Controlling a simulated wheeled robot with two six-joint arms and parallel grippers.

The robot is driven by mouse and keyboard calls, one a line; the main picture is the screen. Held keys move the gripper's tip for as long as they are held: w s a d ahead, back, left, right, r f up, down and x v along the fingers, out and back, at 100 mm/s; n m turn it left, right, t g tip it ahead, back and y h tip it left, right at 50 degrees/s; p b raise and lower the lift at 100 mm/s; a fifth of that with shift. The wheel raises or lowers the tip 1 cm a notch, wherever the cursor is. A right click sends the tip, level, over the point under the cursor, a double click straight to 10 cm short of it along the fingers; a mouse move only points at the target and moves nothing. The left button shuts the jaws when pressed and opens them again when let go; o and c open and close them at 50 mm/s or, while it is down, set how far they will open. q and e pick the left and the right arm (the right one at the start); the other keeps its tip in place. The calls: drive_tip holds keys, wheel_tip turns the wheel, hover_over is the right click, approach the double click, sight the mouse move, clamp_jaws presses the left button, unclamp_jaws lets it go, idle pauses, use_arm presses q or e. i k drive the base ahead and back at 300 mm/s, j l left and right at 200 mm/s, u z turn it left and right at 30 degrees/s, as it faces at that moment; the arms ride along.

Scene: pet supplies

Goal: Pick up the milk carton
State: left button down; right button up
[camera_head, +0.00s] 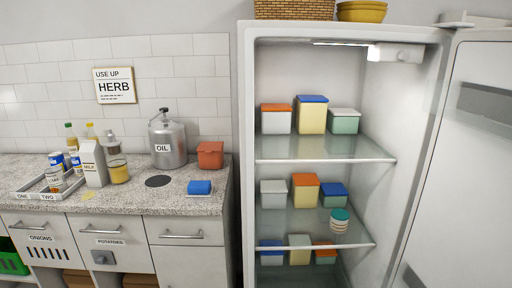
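The milk carton (93,164) stands upright on the speckled counter at the left. It is white with a grey gabled top and the word MILK on its front. It stands at the right end of a shallow tray (22,189) labelled ONE and TWO. A bottle with yellow contents (119,172) stands close to its right, and cans and bottles are behind and left of it. Neither of my grippers is in view.
A metal OIL can (168,142), a red-orange box (210,155) and a blue-topped box (199,187) stand on the counter (150,203). An open fridge (247,120) with lidded containers is at the right, its door (462,170) swung out. The counter's front middle is mostly clear.

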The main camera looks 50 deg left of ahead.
sight(91, 154)
drive_tip(key=u, duration=2.65)
drive_tip(key=i+z, duration=0.2)
drive_tip(key=i, duration=0.2)
